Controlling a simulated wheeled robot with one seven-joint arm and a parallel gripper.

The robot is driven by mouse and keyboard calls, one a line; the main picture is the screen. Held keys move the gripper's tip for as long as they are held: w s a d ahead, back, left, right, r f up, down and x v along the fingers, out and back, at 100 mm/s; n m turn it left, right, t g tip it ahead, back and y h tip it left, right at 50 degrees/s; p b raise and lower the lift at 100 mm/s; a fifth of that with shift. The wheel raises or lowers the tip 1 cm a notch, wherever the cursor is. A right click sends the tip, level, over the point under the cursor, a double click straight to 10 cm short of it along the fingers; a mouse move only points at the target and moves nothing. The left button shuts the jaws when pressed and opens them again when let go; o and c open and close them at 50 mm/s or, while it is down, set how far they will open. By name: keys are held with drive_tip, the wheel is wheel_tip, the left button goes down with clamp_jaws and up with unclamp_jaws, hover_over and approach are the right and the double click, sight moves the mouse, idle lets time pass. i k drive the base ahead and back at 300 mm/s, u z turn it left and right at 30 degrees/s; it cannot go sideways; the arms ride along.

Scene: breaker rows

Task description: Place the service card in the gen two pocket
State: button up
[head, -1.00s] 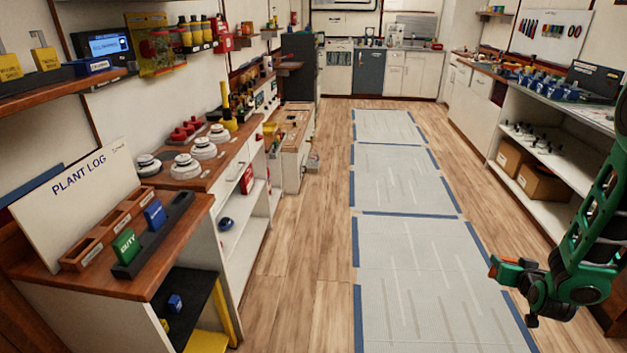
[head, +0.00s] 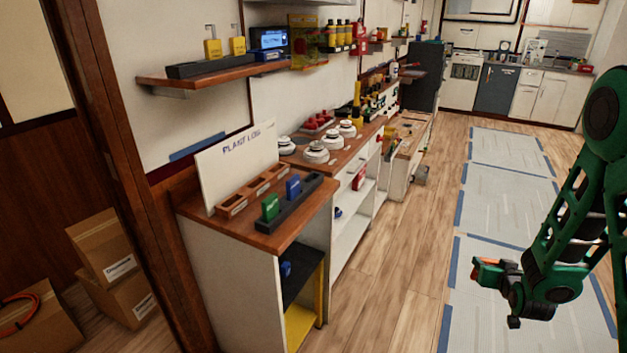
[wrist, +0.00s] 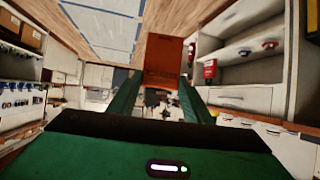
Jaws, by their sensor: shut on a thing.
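My gripper (head: 488,272) is at the right of the head view, out over the floor. In the wrist view an orange-brown card (wrist: 162,62) stands between the green fingers, which are shut on it; it appears to be the service card. The labels on the pockets are too small to read, so I cannot tell which is gen two. My gripper is well apart from this row.
A black rack (head: 290,208) in front of the pockets holds a green card (head: 270,207) and a blue card (head: 293,187). A shelf (head: 195,79) hangs above. Cardboard boxes (head: 103,245) sit at the left beyond a wooden post (head: 130,160). The floor before the cabinet is clear.

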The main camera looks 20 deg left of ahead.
sight(277, 174)
drive_tip(key=u, duration=0.4)
drive_tip(key=i, duration=1)
drive_tip(key=z, duration=0.05)
